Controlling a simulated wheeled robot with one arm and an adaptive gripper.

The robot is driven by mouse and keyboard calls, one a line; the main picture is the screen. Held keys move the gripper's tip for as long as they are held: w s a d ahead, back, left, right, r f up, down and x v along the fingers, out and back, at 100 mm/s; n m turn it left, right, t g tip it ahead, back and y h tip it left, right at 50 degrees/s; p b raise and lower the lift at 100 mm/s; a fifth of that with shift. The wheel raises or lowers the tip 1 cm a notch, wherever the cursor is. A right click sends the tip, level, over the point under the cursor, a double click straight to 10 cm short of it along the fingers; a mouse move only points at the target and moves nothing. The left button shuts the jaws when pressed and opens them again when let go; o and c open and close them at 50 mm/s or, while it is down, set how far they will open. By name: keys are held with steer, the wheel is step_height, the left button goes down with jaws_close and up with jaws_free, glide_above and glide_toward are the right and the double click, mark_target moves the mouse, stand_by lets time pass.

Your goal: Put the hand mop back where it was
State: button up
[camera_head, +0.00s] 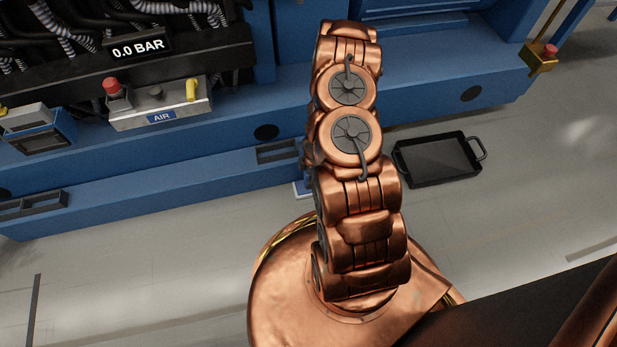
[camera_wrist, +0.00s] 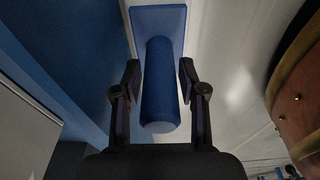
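The hand mop shows in the wrist view as a blue cylindrical handle (camera_wrist: 161,88) rising toward the camera from a flat blue rectangular head (camera_wrist: 158,17). In the head view only a small pale and blue edge (camera_head: 301,189) shows beside my arm, near the foot of the blue machine; it seems to be part of the mop. My gripper (camera_wrist: 160,75) has one finger on each side of the handle, with a narrow gap on both sides. It looks open around the handle. In the head view my arm hides the gripper and most of the mop.
The blue machine base (camera_head: 220,185) runs along the back, with a red-button AIR box (camera_head: 160,103) on it. A black tray (camera_head: 438,160) with two handles lies on the grey floor to the right. The floor at lower left (camera_head: 140,270) is clear.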

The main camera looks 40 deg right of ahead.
steer(key=shift+r, duration=0.1)
steer(key=s+a+r+m+g+h+p, duration=0.1)
steer(key=s+a+r+m+p, duration=0.15)
steer(key=r, duration=1.45)
steer(key=s+a+r+m+g+h+p, duration=0.1)
steer(key=a+r+m+p, duration=0.15)
steer(key=r, duration=1.45)
steer(key=s+a+r+m+g, duration=0.1)
steer(key=s+a+r+m, duration=0.3)
steer(key=s+r, duration=0.5)
steer(key=s+a+r+m+g, duration=0.1)
steer(key=s+a+r+m, duration=0.3)
steer(key=s+a+r, duration=0.5)
steer(key=s, duration=0.3)
steer(key=shift+g+y, duration=0.3)
steer(key=shift+s, duration=0.1)
